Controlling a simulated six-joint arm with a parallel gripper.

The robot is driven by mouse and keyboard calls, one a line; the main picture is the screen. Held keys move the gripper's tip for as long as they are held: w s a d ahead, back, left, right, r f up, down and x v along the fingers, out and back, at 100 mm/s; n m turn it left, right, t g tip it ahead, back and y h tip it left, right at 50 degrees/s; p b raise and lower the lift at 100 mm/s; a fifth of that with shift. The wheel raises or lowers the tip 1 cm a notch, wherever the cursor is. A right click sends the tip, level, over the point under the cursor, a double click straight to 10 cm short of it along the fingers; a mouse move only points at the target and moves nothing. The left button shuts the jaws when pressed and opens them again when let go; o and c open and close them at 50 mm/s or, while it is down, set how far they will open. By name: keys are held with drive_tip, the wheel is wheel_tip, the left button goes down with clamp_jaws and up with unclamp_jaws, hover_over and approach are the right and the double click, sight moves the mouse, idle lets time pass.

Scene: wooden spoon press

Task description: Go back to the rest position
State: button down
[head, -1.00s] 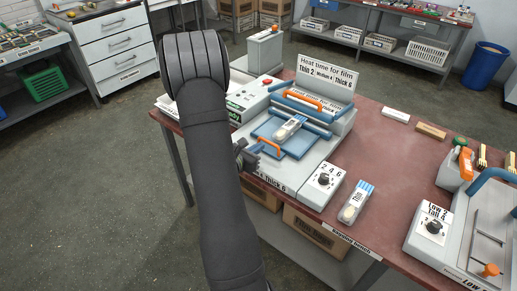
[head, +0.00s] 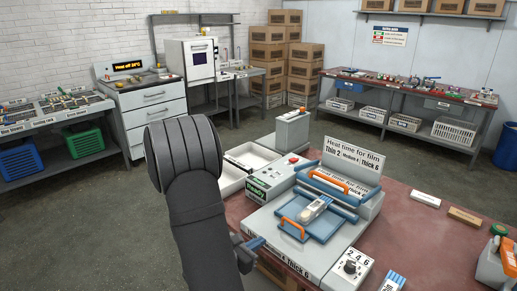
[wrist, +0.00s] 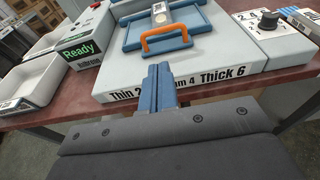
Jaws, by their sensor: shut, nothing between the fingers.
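My gripper (head: 255,243) is at the front left of the press. In the wrist view its two blue fingers (wrist: 160,88) are together with nothing between them. They point at the press's front edge, below the orange tray handle (wrist: 167,39) and apart from it. The green display (wrist: 75,53) reads "Ready".
The red-brown bench (head: 431,236) carries a dial box (head: 347,270) and another pack (head: 392,283) right of the press. White bins (head: 250,157) stand behind left. Grey floor (head: 80,215) is open at left.

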sight(291, 223)
drive_tip(key=shift+w+d, duration=0.1)
drive_tip(key=x, duration=1.3)
drive_tip(key=shift+w+d+f, duration=0.1)
drive_tip(key=shift+w+d, duration=0.1)
drive_tip(key=shift+d, duration=0.05)
drive_tip(key=shift+w, duration=0.1)
